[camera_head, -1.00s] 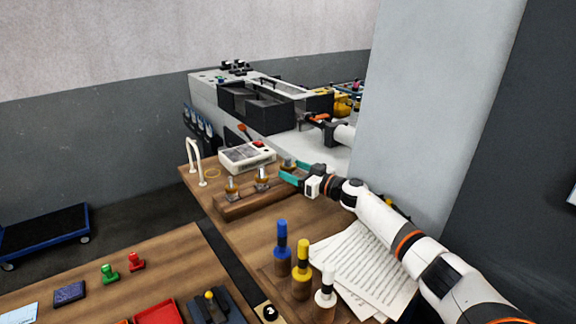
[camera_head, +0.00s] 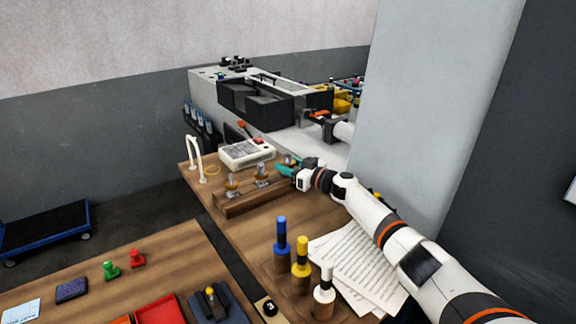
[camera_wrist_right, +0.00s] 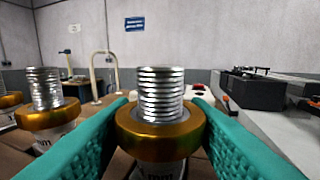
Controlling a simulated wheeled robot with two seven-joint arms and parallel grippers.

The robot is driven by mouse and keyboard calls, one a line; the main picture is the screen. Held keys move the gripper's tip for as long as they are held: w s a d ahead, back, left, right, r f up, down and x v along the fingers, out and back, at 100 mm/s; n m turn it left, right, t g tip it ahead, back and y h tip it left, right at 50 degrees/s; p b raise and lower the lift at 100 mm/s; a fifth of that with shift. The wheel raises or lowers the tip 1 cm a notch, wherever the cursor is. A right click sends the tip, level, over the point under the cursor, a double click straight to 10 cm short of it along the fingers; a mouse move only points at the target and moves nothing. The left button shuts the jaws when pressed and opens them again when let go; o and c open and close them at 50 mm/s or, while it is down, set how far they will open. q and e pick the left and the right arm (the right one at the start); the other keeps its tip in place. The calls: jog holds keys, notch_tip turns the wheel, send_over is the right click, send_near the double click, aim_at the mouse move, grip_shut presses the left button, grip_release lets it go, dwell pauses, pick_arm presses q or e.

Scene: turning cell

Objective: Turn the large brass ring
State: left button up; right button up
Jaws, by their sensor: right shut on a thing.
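Three brass rings sit on threaded metal posts along a wooden block (camera_head: 250,199). My right gripper (camera_head: 281,168) is at the far-right post of the row, and its teal fingers partly cover that post in the head view. In the right wrist view, the brass ring (camera_wrist_right: 160,132) is around a silver threaded post (camera_wrist_right: 160,95). The fingers of my right gripper (camera_wrist_right: 158,137) are on either side of the ring, shut on it. Another ring (camera_wrist_right: 47,115) on its own post shows to the left, clear of the fingers. My left gripper is not in view.
A white device with a red button (camera_head: 247,153) stands behind the block. A white hoop stand (camera_head: 195,160) is to the left. A grey pillar (camera_head: 430,110) stands right.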

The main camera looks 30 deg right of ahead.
jog(key=shift+h, duration=0.3)
jog(key=m+t+h, duration=0.1)
jog(key=m+h, duration=0.1)
jog(key=h, duration=0.1)
jog(key=shift+r, duration=0.1)
jog(key=shift+a+m+h, duration=0.1)
jog(key=shift+m+h, duration=0.8)
jog(key=shift+h, duration=0.2)
jog(key=shift+m+h, duration=0.4)
jog(key=shift+h, duration=0.2)
jog(key=shift+r, duration=0.1)
jog(key=shift+r+t, duration=0.15)
jog(key=shift+t, duration=0.15)
jog(key=o, duration=1)
jog(key=shift+c, duration=0.2)
jog(key=shift+f, duration=0.25)
